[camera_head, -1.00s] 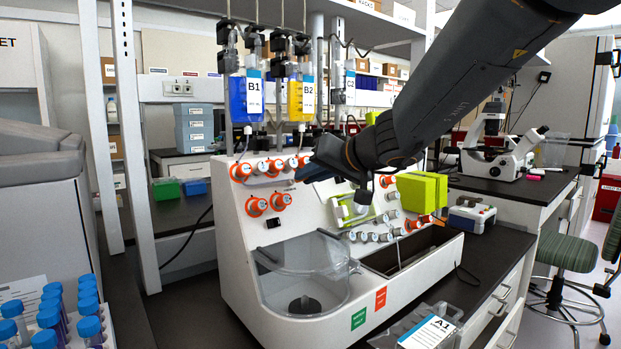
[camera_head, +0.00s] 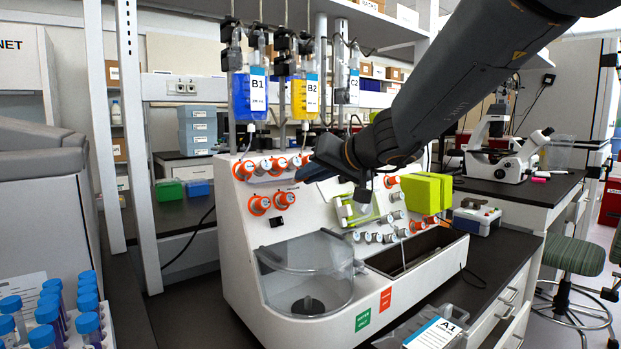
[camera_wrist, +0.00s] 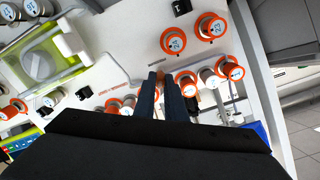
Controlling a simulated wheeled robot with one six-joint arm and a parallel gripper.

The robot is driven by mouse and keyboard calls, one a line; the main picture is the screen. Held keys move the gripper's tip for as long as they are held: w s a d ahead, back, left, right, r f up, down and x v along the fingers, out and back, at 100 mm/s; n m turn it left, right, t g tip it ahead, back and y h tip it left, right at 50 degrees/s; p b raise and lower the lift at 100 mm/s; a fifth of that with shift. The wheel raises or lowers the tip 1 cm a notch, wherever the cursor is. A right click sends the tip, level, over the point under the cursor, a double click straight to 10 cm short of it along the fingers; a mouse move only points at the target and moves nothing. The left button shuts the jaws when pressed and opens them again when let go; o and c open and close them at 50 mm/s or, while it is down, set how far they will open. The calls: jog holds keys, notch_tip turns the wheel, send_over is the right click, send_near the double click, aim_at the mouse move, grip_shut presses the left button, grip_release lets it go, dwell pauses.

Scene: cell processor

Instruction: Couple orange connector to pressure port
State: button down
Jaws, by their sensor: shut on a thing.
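My gripper (camera_head: 303,173) is at the upper front panel of the white processor (camera_head: 235,255), its dark fingers pointing left in the head view. Which one is the pressure port I cannot tell; the small panel lettering is unreadable. Contact with a port cannot be made out.
Two orange-ringed knobs (camera_wrist: 173,40) sit beyond the fingers in the wrist view. Bags B1 (camera_head: 248,98) and B2 (camera_head: 305,98) hang above the processor. A clear bowl (camera_head: 305,275) and yellow-green block (camera_head: 426,193) are below and right. Blue-capped tubes (camera_head: 88,322) stand lower left.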

jog(key=shift+w+a+f+b, duration=0.1)
jog(key=shift+w+b, duration=0.1)
jog(key=shift+b, duration=0.15)
dwell(0.4)
jog(key=c, duration=1.7)
grip_release()
jog(key=shift+c, duration=0.2)
jog(key=v, duration=0.7)
jog(key=shift+s+d, duration=0.2)
jog(key=shift+s, duration=0.1)
